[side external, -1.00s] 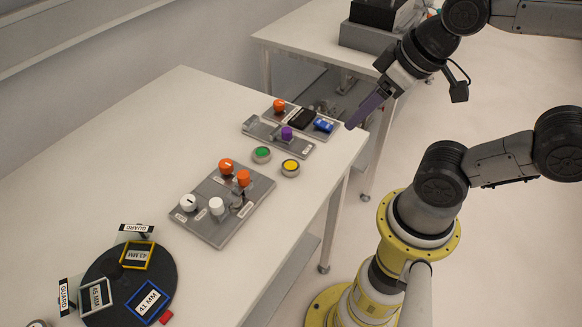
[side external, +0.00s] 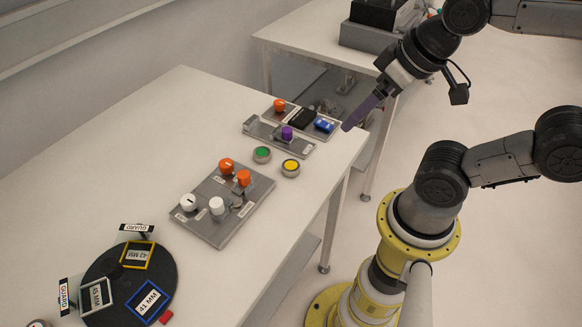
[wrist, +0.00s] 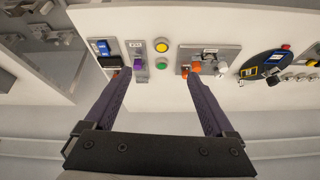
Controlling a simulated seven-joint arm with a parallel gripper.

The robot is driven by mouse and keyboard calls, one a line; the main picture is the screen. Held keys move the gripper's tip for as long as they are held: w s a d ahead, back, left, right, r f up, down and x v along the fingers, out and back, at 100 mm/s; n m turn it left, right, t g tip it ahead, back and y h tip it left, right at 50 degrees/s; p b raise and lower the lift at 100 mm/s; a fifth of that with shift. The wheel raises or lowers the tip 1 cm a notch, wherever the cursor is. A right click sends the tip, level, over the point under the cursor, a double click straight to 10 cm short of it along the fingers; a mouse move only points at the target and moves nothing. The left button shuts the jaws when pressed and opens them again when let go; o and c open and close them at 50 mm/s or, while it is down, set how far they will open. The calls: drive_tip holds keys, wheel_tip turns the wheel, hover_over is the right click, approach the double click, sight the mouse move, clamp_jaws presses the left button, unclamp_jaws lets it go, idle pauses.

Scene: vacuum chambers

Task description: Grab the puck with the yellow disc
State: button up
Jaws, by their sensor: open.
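The puck with the yellow disc (side external: 291,167) sits on the white table near its right edge in the side view, a short, round, grey-rimmed piece. It also shows in the wrist view (wrist: 162,46), beyond and between my fingertips. A similar puck with a green disc (side external: 262,154) stands just left of it, apart from it. My gripper (side external: 346,126) has purple fingers and hangs above the table's right edge, up and to the right of the yellow puck, touching nothing. In the wrist view my gripper (wrist: 158,72) is spread wide and empty.
A plate with orange and white knobs (side external: 226,205) lies in front of the pucks. A plate with a purple knob (side external: 278,135) and another with a blue piece (side external: 325,126) lie behind. A black round platter (side external: 122,262) with labelled frames stands front left. The table's left side is clear.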

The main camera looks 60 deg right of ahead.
drive_tip(key=m, duration=0.2)
drive_tip(key=m+g, duration=0.5)
drive_tip(key=m, duration=0.8)
hover_over(291, 166)
wheel_tip(291, 166, down, 6)
drive_tip(key=shift+g, duration=0.3)
drive_tip(key=f, duration=0.8)
drive_tip(key=shift+s+a+f, duration=0.1)
drive_tip(key=shift+a+f, duration=0.25)
drive_tip(key=shift+d+f, duration=0.2)
drive_tip(key=shift+f, duration=1.3)
drive_tip(key=shift+d+f, duration=0.15)
drive_tip(key=shift+f, duration=1.35)
clamp_jaws()
